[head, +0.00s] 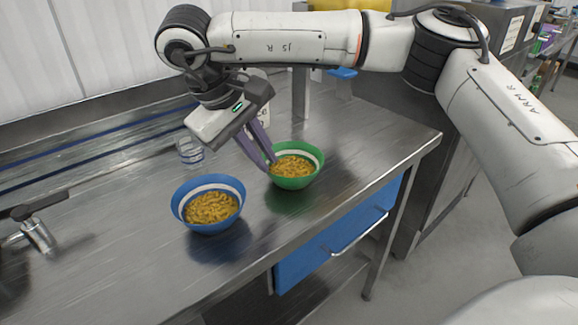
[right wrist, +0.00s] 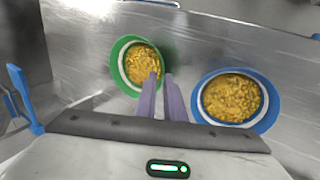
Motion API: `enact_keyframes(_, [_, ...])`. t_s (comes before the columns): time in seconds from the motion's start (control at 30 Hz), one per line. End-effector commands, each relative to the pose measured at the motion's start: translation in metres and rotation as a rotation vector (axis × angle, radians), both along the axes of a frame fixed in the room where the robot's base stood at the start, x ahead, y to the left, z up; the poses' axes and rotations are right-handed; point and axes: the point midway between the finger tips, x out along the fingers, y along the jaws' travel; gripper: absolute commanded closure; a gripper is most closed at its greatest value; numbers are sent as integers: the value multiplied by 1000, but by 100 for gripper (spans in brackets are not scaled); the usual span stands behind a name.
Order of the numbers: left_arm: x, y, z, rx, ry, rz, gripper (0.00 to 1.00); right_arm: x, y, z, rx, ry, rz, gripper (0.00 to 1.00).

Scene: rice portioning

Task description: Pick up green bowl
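The green bowl (head: 296,183) stands upright on the steel counter, holding yellow-brown food; it also shows in the right wrist view (right wrist: 117,68). My right gripper (head: 269,165) reaches down at the bowl's left rim in the head view. Its two purple fingers are a little apart, with a visible gap between them. In the right wrist view the fingertips (right wrist: 161,76) straddle the bowl's rim, one over the inside and one outside. Whether they touch the wall is hard to see. My left gripper is out of view.
A blue bowl (head: 208,228) with similar food stands close by, left and in front of the green bowl. A clear glass (head: 190,152) stands behind. A tap (head: 38,236) is at the far left. The steel counter (head: 130,270) is clear at the front; its right edge is near the green bowl.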

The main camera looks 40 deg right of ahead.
Motion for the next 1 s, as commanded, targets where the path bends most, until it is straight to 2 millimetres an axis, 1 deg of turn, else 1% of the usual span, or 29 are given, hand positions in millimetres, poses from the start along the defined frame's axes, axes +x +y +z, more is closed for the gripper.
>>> enact_keyframes(0.03, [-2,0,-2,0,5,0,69,0,-4,-8,0,2,-1,91])
enact_keyframes(0.23, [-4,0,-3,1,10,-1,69,1,-12,-27,0,2,-1,91])
enact_keyframes(0.4, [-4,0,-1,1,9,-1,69,3,-23,-51,0,2,-2,91])
enact_keyframes(0.5, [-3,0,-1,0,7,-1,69,3,-27,-61,1,1,-2,91])
enact_keyframes(0.6, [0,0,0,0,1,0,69,4,-28,-65,1,0,0,91])
enact_keyframes(0.77, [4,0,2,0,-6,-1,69,4,-28,-65,1,0,0,91])
enact_keyframes(0.8, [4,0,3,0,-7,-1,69,4,-28,-65,1,0,0,93])
enact_keyframes(0.83, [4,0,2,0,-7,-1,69,4,-28,-65,1,0,0,98])
enact_keyframes(0.87, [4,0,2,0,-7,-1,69,4,-28,-65,1,0,0,100])
enact_keyframes(1.0, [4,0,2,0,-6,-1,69,4,-28,-65,1,0,0,100])
